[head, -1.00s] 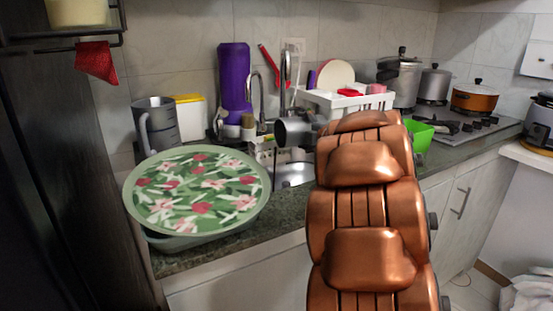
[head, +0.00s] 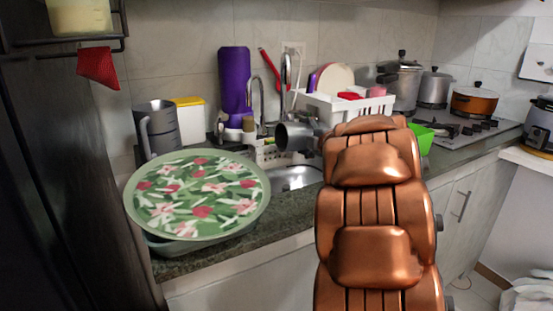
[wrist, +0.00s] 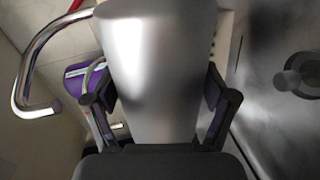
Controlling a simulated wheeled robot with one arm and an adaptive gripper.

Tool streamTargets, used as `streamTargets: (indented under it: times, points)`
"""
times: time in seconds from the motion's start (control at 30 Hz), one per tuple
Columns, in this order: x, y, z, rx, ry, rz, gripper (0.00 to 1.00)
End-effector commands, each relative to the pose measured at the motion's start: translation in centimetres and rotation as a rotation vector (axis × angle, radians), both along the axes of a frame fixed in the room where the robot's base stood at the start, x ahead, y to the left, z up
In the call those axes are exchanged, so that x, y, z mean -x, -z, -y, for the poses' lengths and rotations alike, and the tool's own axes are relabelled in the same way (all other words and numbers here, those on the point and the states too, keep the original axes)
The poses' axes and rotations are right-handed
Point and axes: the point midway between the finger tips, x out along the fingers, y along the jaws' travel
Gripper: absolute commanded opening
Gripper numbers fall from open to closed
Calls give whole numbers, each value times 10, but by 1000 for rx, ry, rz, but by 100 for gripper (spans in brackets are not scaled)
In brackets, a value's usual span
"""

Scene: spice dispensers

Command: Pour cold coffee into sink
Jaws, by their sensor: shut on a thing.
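A grey metal cup (head: 293,136) is held on its side above the sink (head: 295,177), its dark round mouth facing left in the head view. In the wrist view the cup's smooth silver side (wrist: 160,60) fills the middle. My gripper (wrist: 157,103) is shut on it, with one dark finger on each side. In the head view the gripper is mostly hidden by my copper-coloured arm. The sink drain (wrist: 300,75) shows at the right of the wrist view. No coffee or stream is visible, and the cup's inside is too dark to read.
A curved faucet (wrist: 40,60) is left of the cup in the wrist view. A purple bottle (head: 234,85) and grey jug (head: 155,125) stand behind. A flowered round tray (head: 195,195) covers the left counter. A white dish rack (head: 345,105) stands behind my arm.

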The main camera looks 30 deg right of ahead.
Motion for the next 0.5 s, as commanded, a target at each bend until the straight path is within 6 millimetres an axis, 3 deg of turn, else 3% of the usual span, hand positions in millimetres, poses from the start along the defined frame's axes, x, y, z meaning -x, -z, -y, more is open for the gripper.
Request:
streamTargets:
  times: [0.1,0.5]
  points:
    - [1,7,11,-135,-1,18,24]
    - [2,14,20,-209,-1,29,24]
